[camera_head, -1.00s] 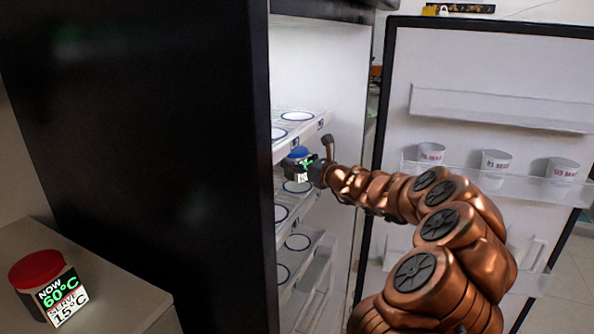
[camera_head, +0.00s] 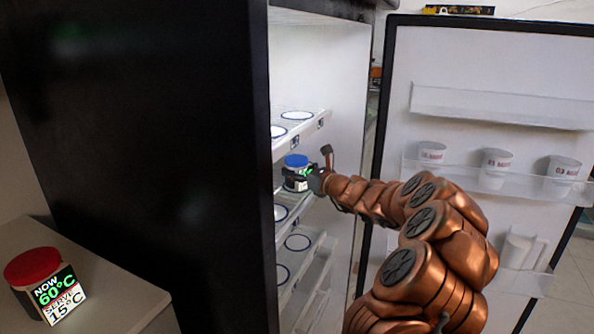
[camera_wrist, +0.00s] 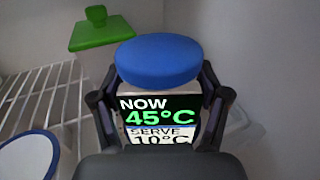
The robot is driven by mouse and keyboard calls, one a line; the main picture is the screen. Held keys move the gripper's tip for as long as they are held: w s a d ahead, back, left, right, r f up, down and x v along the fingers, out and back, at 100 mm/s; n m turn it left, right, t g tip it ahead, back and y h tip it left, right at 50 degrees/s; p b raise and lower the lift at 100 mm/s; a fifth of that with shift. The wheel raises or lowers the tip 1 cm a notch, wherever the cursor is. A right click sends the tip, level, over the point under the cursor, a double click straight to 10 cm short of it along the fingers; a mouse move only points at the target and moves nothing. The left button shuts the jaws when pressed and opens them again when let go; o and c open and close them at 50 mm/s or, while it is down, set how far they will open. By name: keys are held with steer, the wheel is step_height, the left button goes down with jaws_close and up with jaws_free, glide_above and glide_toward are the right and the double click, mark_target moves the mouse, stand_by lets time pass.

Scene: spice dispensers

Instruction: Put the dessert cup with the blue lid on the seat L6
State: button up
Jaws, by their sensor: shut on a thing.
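The dessert cup with the blue lid (camera_head: 296,162) is inside the open fridge, on or just above a ringed seat of the middle shelf (camera_head: 280,197); I cannot tell if it touches. In the wrist view the blue-lidded cup (camera_wrist: 158,62) stands upright and its label reads "NOW 45°C, SERVE 10°C". My gripper (camera_head: 306,176) is shut on the cup, with its fingers (camera_wrist: 158,108) on both sides of the label. The cup and gripper hide the seat under them. I cannot read a seat mark L6.
A green-lidded container (camera_wrist: 102,40) stands behind the cup at left. An empty ringed seat (camera_wrist: 28,158) is at lower left. The upper shelf (camera_head: 310,128) is above the cup. The fridge door (camera_head: 480,60) is open at right. A red-lidded cup (camera_head: 35,270) stands on the counter.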

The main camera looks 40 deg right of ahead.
steer(key=o, duration=1.5)
steer(key=shift+f, duration=0.1)
steer(key=shift+s+r, duration=0.2)
steer(key=s+d+p, duration=0.1)
steer(key=s, duration=1)
steer(key=shift+s+d+p, duration=0.25)
steer(key=shift+d+p, duration=0.1)
